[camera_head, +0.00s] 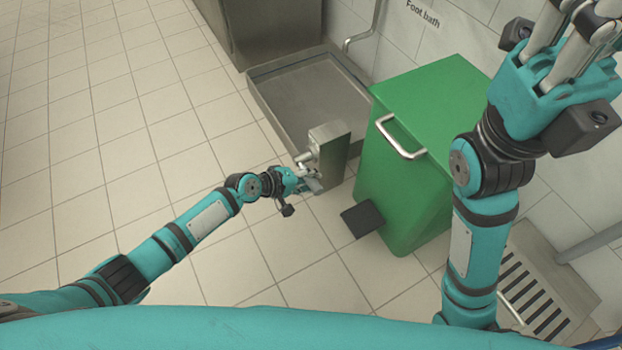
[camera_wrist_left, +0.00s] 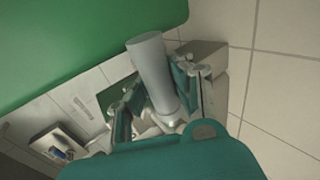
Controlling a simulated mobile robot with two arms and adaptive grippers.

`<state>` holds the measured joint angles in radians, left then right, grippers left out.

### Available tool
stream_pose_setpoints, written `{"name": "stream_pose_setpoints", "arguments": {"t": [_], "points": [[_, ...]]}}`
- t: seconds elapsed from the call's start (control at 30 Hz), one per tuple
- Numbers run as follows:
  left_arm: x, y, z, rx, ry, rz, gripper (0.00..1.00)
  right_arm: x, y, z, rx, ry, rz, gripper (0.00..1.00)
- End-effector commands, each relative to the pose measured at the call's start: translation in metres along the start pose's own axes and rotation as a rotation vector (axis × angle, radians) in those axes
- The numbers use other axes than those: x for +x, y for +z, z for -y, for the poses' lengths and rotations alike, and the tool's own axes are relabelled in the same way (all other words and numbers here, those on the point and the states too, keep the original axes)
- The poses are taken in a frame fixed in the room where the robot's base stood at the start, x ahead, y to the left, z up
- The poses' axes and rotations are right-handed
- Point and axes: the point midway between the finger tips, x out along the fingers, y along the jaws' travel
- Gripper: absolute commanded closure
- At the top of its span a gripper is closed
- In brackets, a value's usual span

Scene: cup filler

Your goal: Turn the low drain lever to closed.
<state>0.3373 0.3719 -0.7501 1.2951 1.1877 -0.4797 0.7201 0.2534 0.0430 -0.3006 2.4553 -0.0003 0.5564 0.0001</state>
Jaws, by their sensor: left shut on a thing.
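A low grey metal post (camera_head: 334,158) stands on the floor between the foot bath basin and the green bin, with a small metal valve fitting (camera_head: 304,158) on its left side. The left gripper (camera_head: 306,180) is down beside this fitting. In the left wrist view a grey cylindrical handle (camera_wrist_left: 150,66), which looks like the drain lever's grip, stands between the two fingers, and the left gripper is shut on it. The lever's pivot and its exact angle are hidden. The right gripper (camera_head: 585,30) is raised at the upper right, its fingertips cut off by the picture edge.
The green bin (camera_head: 440,100) with a white handle and black pedal (camera_head: 362,219) stands close right of the post. The metal foot bath basin (camera_head: 262,100) is behind it. A slotted floor grate (camera_head: 545,285) lies at right. Tiled floor to the left is clear.

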Motion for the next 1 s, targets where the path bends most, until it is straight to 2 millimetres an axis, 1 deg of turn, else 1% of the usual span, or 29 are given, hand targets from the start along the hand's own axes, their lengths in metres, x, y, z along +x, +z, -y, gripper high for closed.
{"name": "stream_pose_setpoints", "arguments": {"t": [0.03, 0.3, 0.33, 0.5, 0.57, 0.83, 0.93, 1.0], "points": [[-0.001, 0.001, 0.004, -0.007, -0.009, 0.006, 1.0, 0.001, -0.001, 0.0, 0.0, -0.001, -0.004, 1.0], [-0.001, 0.001, 0.004, -0.009, -0.008, 0.005, 1.0, 0.002, -0.002, 0.0, 0.0, -0.001, -0.008, 1.0], [-0.001, 0.001, 0.004, -0.009, -0.008, 0.005, 0.81, 0.002, -0.002, 0.0, 0.0, -0.001, -0.008, 1.0], [-0.001, 0.0, 0.002, -0.008, -0.005, 0.003, 0.58, 0.001, -0.002, 0.0, 0.0, 0.0, -0.005, 1.0], [-0.001, 0.0, 0.002, -0.007, -0.004, 0.003, 0.52, 0.001, -0.001, 0.0, 0.0, 0.001, -0.003, 1.0], [-0.002, 0.0, 0.001, -0.005, -0.001, 0.002, 0.52, -0.001, -0.001, -0.001, -0.001, 0.003, 0.002, 1.0], [-0.008, 0.0, 0.001, -0.005, 0.0, 0.001, 0.52, -0.001, -0.001, -0.001, -0.001, 0.003, 0.001, 1.0], [-0.017, 0.0, 0.001, -0.004, -0.001, 0.001, 0.52, 0.0, -0.001, -0.001, -0.001, 0.002, 0.001, 1.0]]}}
